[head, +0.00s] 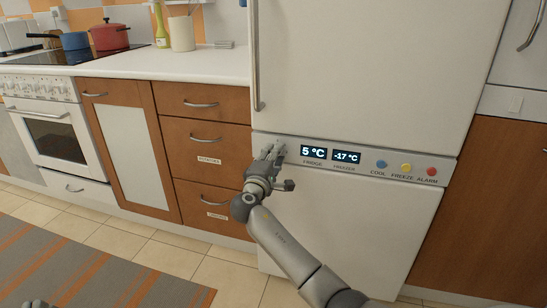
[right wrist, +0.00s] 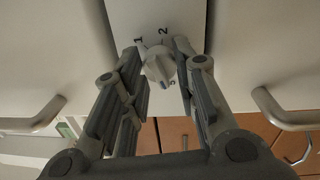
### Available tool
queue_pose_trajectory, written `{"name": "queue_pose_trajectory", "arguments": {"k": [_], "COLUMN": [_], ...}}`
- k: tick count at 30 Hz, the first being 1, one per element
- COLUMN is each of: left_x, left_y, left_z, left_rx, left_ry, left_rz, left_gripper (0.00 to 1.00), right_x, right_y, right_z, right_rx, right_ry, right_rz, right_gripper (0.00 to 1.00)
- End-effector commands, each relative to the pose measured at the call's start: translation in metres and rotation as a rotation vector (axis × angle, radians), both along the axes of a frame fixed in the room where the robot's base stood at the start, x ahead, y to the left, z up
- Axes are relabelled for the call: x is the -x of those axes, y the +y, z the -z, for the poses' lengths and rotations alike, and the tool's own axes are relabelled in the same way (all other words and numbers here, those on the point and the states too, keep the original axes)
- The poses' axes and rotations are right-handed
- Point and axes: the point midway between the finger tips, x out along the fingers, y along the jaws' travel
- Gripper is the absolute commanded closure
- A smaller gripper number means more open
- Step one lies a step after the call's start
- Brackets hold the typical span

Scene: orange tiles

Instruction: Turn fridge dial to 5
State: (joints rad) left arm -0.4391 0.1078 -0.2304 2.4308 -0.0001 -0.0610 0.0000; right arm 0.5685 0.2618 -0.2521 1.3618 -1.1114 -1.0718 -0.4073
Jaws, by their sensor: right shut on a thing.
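The fridge dial (right wrist: 158,68) is a pale round knob with a raised grip on the fridge's control strip (head: 460,170). In the right wrist view the marks 1 and 2 show beside it, and another mark at its lower right is partly hidden. I cannot tell which mark it points to. My right gripper (head: 270,153) is at the left end of the strip, its fingers (right wrist: 160,70) shut on the dial from both sides. It hides the dial in the head view. The fridge display (head: 313,153) reads 5 °C. A sliver at the bottom left edge may be my left gripper (head: 36,305).
The freezer display (head: 346,157) reads -17 °C. Blue (head: 382,164), yellow (head: 406,168) and red (head: 432,171) buttons sit to the right. The fridge door handle (head: 256,60) hangs above my right gripper. Wooden drawers (head: 207,150) stand to the left.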

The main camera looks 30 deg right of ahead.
Motion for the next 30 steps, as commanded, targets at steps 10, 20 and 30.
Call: {"name": "queue_pose_trajectory", "arguments": {"k": [10,20,30], "left_x": [0.0,0.0,0.0], "left_y": [0.0,0.0,0.0], "left_z": [0.0,0.0,0.0], "left_rx": [-0.001,-0.001,0.0], "left_ry": [0.002,0.002,0.001], "left_rz": [0.0,0.0,0.0], "left_gripper": [1.0,1.0,1.0], "right_x": [0.0,0.0,0.025], "right_y": [0.0,0.0,0.032], "right_z": [0.002,0.001,0.004], "right_rx": [0.0,0.0,-0.002], "right_ry": [0.004,0.002,0.002], "right_rz": [0.001,-0.001,-0.005], "right_gripper": [0.59,0.51,0.51]}}
